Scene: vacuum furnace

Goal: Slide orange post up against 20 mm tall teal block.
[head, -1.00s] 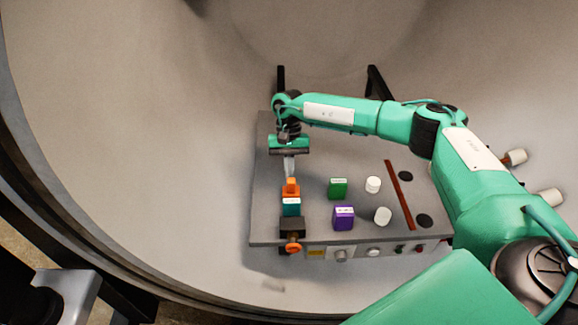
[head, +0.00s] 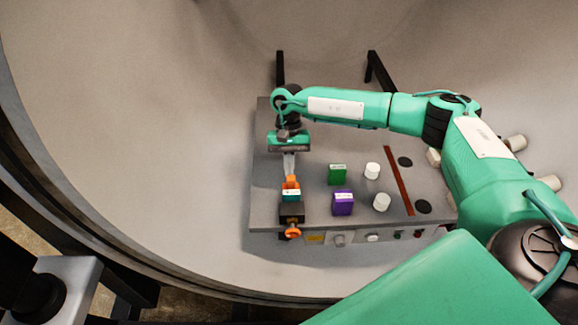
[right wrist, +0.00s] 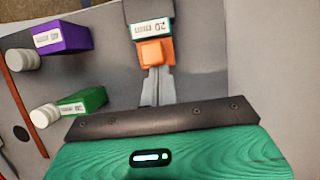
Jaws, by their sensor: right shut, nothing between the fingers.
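The orange post (head: 291,181) stands on the grey panel, directly behind the teal block (head: 291,195). In the right wrist view the orange post (right wrist: 155,52) sits right at the teal block (right wrist: 150,29), which bears a white label reading 20. No gap shows between them, but contact is hard to confirm. My right gripper (head: 289,174) is shut and empty, pointing down behind the post. Its fingertips (right wrist: 156,69) are at the post's near face in the wrist view, apparently touching it. My left gripper is not clearly in view.
A black clamp (head: 292,210) with an orange knob (head: 293,232) is in front of the teal block. A green block (head: 337,175), a purple block (head: 342,203) and white cylinders (head: 372,171) stand to the right. A red-brown strip (head: 399,181) lies beyond them.

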